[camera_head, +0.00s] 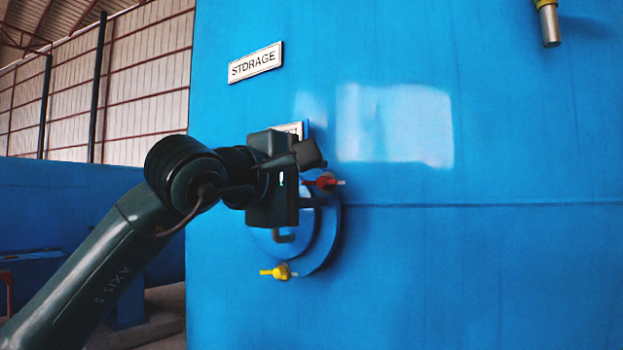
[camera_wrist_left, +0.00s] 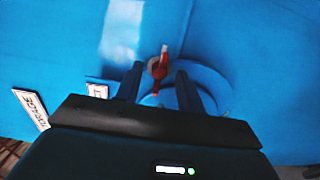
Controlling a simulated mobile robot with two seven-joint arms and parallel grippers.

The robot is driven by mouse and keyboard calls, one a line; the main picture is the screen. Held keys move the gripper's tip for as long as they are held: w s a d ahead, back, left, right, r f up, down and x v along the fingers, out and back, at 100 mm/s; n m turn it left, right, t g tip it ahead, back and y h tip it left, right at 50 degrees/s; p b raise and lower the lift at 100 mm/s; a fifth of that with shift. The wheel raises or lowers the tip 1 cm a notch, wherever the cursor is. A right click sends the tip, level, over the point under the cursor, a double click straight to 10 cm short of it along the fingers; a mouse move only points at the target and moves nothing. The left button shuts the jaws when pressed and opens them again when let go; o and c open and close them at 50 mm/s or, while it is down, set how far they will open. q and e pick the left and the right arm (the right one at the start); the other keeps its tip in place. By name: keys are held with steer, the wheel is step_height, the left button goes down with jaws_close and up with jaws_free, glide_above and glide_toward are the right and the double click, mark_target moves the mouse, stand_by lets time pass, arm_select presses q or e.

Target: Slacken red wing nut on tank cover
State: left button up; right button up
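The red wing nut (camera_head: 326,181) sits on a pale bolt at the upper right edge of the round blue tank cover (camera_head: 322,236). In the left wrist view the red wing nut (camera_wrist_left: 158,72) lies between the two fingers of my left gripper (camera_wrist_left: 157,85), with a gap on both sides. My left gripper (camera_head: 312,165) is open at the cover and hides much of its upper left part. The cover also shows in the left wrist view (camera_wrist_left: 207,78). My right gripper is in neither view.
A yellow wing nut (camera_head: 279,272) sits at the cover's lower edge, below a dark handle (camera_head: 284,238). A STORAGE sign (camera_head: 255,62) and a partly hidden second sign (camera_head: 291,129) are on the blue tank wall (camera_head: 480,260). A yellow-topped pipe (camera_head: 549,24) hangs at upper right.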

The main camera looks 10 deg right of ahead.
arm_select(q)
steer(key=shift+c, duration=0.2)
jaws_close()
steer(key=shift+f+n+b, duration=0.2)
steer(key=shift+n+b, duration=0.4)
steer(key=shift+b, duration=0.1)
steer(key=shift+n, duration=0.5)
steer(key=shift+r+n+b, duration=0.15)
steer(key=shift+n+b, duration=0.15)
steer(key=shift+b, duration=0.05)
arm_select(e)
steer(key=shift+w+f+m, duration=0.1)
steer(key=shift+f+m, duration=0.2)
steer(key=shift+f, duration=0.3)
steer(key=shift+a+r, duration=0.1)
arm_select(q)
steer(key=shift+o, duration=0.2)
jaws_free()
